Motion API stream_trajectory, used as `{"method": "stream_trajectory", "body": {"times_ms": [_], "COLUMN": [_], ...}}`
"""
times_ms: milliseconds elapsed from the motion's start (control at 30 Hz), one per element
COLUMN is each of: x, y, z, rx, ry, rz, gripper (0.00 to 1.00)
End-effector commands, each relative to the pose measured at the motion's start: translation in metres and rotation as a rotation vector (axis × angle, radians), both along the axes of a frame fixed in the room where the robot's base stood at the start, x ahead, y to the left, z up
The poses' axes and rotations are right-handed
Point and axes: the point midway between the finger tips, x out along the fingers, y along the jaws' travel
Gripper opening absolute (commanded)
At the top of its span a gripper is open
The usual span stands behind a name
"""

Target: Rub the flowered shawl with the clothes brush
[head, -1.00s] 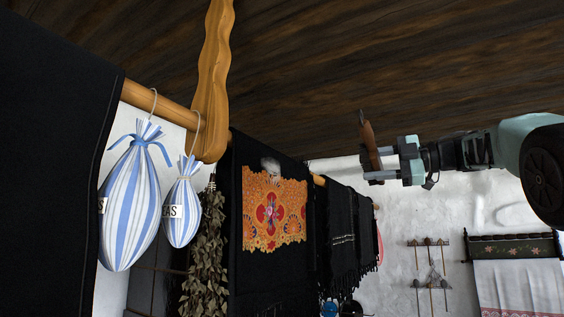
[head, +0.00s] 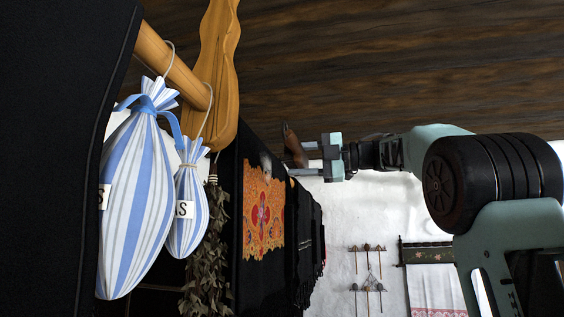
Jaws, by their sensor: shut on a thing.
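The flowered shawl (head: 263,215) is black with an orange, red and blue flower panel. It hangs over a wooden rail left of centre in the head view. My gripper (head: 307,155) is shut on the brown clothes brush (head: 292,146), held upright in the picture, just right of the shawl's upper edge. Whether the brush touches the shawl cannot be told from this angle. The brush's bristles are not clear to see.
Two striped cloth bags (head: 139,198) and a dried herb bunch (head: 207,265) hang at left from a wooden rail (head: 170,62). Dark fringed cloths (head: 305,240) hang beyond the shawl. A wall rack (head: 367,285) is at the back. The wooden ceiling (head: 400,60) is above.

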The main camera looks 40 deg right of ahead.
Motion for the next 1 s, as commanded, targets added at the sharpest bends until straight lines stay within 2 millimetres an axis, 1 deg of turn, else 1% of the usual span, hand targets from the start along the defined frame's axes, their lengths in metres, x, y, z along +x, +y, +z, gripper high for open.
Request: {"method": "stream_trajectory", "body": {"times_ms": [167, 400, 600, 800, 1000], "x": [0.009, 0.029, 0.041, 0.046, 0.047], "y": [0.007, 0.023, 0.032, 0.036, 0.037], "z": [0.001, 0.001, 0.001, 0.001, 0.0], "rx": [0.0, 0.0, -0.001, 0.0, 0.0], "ry": [-0.001, 0.0, -0.001, -0.001, -0.001], "rz": [0.003, 0.003, 0.002, 0.001, 0.0], "gripper": [0.21, 0.21, 0.21, 0.21, 0.21]}}
